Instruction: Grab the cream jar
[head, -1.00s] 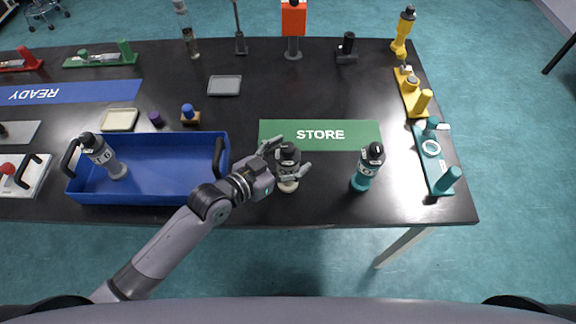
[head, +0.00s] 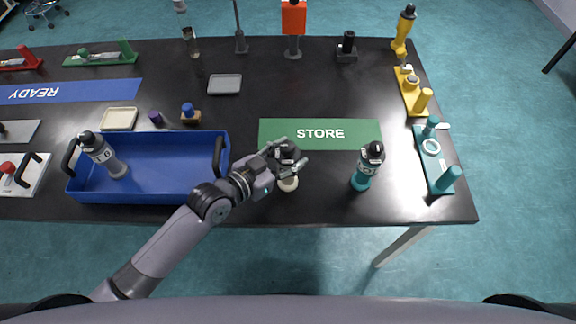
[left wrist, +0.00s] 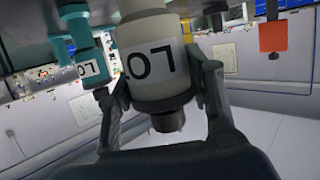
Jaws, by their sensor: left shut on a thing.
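The cream jar (head: 288,185) stands upright on the black table, just below the green STORE mat. Its black cap and upper part are mostly hidden by my left gripper (head: 290,155). In the left wrist view the cream jar (left wrist: 152,60) shows upside down, with a white label and dark cap. My left gripper (left wrist: 160,95) has one finger on each side of it and is shut on it. My right gripper is in neither view.
A teal jar (head: 362,178) stands to the right of the cream jar. A blue bin (head: 160,190) holding a grey jar (head: 104,156) is to the left. The green STORE mat (head: 350,133) is clear. Teal (head: 432,165) and yellow (head: 411,90) fixtures line the right edge.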

